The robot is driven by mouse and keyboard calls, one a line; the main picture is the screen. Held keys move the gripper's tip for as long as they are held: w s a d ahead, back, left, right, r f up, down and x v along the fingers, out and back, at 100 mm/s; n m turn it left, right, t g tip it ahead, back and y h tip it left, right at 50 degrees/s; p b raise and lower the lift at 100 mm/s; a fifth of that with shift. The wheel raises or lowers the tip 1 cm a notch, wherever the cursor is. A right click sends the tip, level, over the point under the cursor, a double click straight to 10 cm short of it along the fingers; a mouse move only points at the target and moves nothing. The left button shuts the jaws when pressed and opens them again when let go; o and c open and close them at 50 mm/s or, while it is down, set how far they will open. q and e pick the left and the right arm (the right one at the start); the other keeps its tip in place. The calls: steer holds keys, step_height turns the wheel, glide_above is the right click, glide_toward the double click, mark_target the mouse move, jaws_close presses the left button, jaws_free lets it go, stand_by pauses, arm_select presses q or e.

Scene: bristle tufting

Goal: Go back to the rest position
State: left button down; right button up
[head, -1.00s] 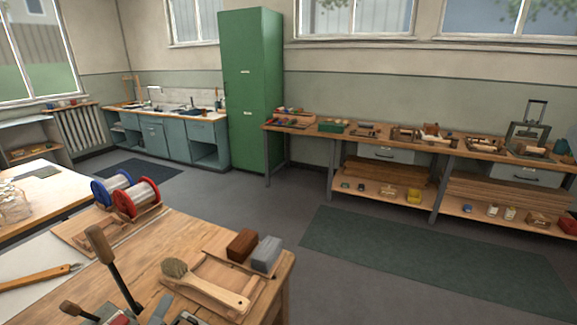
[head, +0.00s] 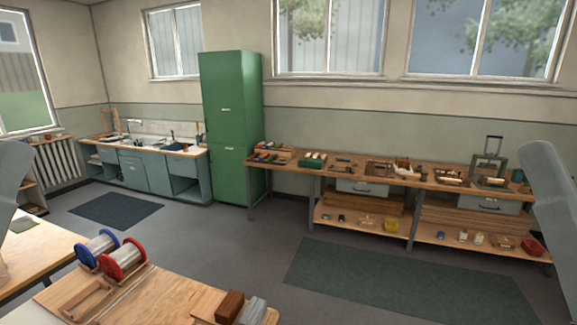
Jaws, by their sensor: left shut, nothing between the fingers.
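A grey link of my right arm stands at the right edge; my right gripper is out of view. On the bench are a blue-flanged wire spool (head: 97,248) and a red-flanged one (head: 123,262), side by side on a wooden stand. A brown block (head: 229,306) and a grey block (head: 252,311) lie at the bench's right end.
A second table (head: 40,245) stands at the left. A long bench (head: 345,172) with tools and boxes runs along the back wall, beside a green cabinet (head: 230,125) and a sink counter (head: 150,165). The floor with a dark green mat (head: 400,285) is clear.

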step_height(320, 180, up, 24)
steer(key=p, duration=2)
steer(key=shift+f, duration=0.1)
